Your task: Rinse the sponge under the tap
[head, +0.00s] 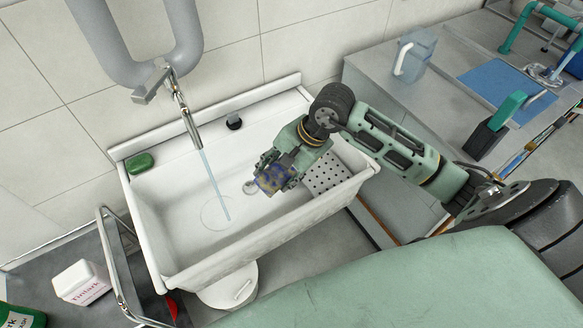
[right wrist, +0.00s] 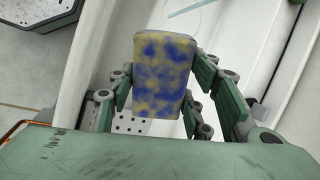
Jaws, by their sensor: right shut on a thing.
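The sponge (head: 271,180) is yellow with blue ink stains. My right gripper (head: 284,172) is shut on it and holds it over the sink (head: 180,205), right of the water stream. In the right wrist view the sponge (right wrist: 163,75) sits between the fingers of my right gripper (right wrist: 172,95), its stained face in view. The tap (head: 183,108) is on the wall above the sink. A thin stream of water (head: 213,180) falls from it into the basin, apart from the sponge. My left gripper is not in view.
A green soap bar (head: 140,163) lies on the sink's back left ledge. A perforated drain panel (head: 325,173) is at the basin's right end. A grey counter (head: 405,95) with a clear jug (head: 414,52) stands to the right. A metal rail (head: 112,265) flanks the sink's left side.

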